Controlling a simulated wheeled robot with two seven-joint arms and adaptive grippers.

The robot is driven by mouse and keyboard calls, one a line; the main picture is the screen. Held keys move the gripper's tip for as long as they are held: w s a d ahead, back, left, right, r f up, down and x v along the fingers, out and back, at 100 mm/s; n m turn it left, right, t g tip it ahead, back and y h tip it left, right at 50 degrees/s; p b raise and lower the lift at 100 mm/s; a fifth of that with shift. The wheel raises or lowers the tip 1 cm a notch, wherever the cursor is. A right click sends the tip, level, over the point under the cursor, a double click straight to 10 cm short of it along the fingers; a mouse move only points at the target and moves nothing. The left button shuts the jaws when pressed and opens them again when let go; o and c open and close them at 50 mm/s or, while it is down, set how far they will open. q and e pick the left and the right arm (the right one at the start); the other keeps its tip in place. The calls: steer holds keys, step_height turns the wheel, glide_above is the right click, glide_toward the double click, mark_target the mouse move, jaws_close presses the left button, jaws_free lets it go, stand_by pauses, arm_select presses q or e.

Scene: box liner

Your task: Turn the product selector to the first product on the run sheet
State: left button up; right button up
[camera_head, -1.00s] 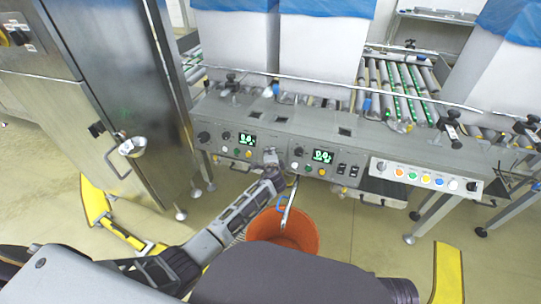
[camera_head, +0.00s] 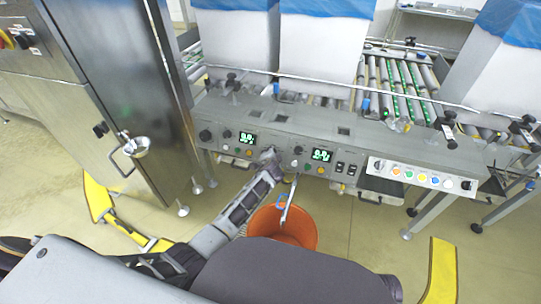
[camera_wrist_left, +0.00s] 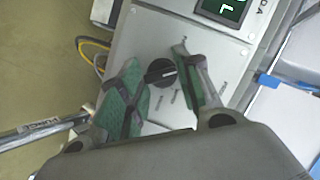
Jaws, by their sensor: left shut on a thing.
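In the left wrist view a round black selector knob (camera_wrist_left: 160,72) with a pale pointer line sits on a grey panel, with small printed labels around it that I cannot read. My left gripper (camera_wrist_left: 163,84) has its two green-padded fingers on either side of this knob and is shut on it. In the head view my left gripper (camera_head: 270,158) is at the front face of the machine's control panel, between two green displays, and hides what it holds. The run sheet cannot be made out. My right gripper is not in view.
The left display (camera_head: 248,138) and right display (camera_head: 321,155) are lit green. A white strip of coloured buttons (camera_head: 422,177) is on the right. An orange bucket (camera_head: 300,235) stands below the panel. A steel cabinet (camera_head: 125,90) is on the left. Yellow floor guards (camera_head: 442,270) flank the floor.

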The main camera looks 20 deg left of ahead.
arm_select(q)
steer(key=o, duration=1)
steer(key=shift+f, duration=0.1)
steer(key=shift+s+d, duration=0.1)
steer(key=shift+s, duration=0.05)
steer(key=shift+v, duration=5.9)
